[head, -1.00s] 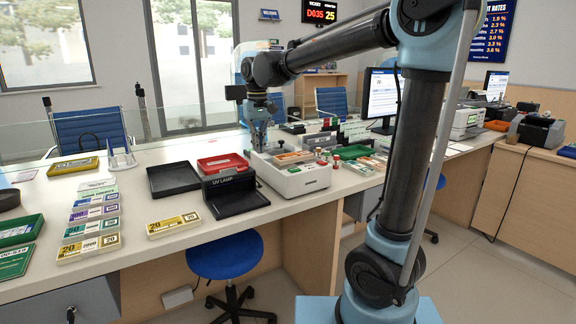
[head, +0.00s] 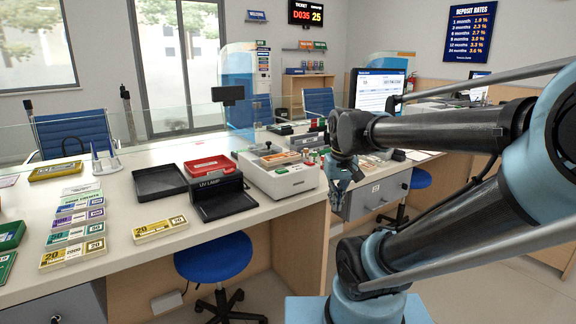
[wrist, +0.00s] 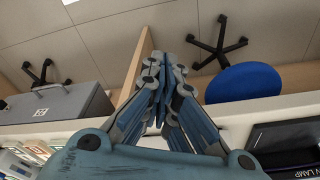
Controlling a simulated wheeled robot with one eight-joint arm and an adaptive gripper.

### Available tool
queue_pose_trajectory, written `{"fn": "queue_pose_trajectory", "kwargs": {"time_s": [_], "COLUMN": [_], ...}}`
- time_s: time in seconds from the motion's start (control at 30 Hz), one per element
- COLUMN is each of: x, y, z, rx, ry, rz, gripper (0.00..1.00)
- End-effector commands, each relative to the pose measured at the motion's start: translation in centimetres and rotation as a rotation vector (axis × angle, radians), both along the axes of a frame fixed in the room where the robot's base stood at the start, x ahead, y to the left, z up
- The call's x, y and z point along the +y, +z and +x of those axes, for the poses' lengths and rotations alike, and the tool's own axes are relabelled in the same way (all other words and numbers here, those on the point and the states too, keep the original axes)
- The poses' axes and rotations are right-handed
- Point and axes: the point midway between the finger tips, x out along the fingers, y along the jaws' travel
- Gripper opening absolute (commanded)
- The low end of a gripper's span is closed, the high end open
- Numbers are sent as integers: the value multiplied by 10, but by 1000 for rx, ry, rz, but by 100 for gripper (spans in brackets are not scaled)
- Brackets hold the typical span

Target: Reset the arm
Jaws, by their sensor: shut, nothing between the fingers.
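My gripper (head: 341,186) hangs in front of the counter's front edge in the head view, to the right of the white machine, pointing down. In the wrist view my gripper (wrist: 160,82) has its fingers together with nothing between them. Below it the wrist view shows the floor, a blue stool (wrist: 243,82) and a grey drawer unit (wrist: 55,110). My arm is folded low, its upper link reaching in from the right of the head view.
The white counter (head: 110,262) bears banknote bundles (head: 160,229), a black tray (head: 160,180), a UV lamp (head: 222,196) and a white machine (head: 281,180). A blue stool (head: 214,256) stands below. Open floor lies in front.

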Motion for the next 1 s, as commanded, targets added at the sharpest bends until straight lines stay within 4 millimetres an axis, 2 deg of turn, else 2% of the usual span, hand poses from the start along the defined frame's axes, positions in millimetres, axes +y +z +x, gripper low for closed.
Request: {"fn": "queue_pose_trajectory", "kwargs": {"time_s": [0.03,0.2,0.4,0.53,1.0], "x": [-10,-32,-44,-47,-47], "y": [-13,-49,-77,-84,-84], "z": [-12,-42,-63,-68,-68], "rx": [-6,-26,-42,-45,-45], "ry": [-24,-83,-124,-133,-133], "rz": [0,-2,-4,-5,-5], "gripper": [0,0,0,0,0]}}
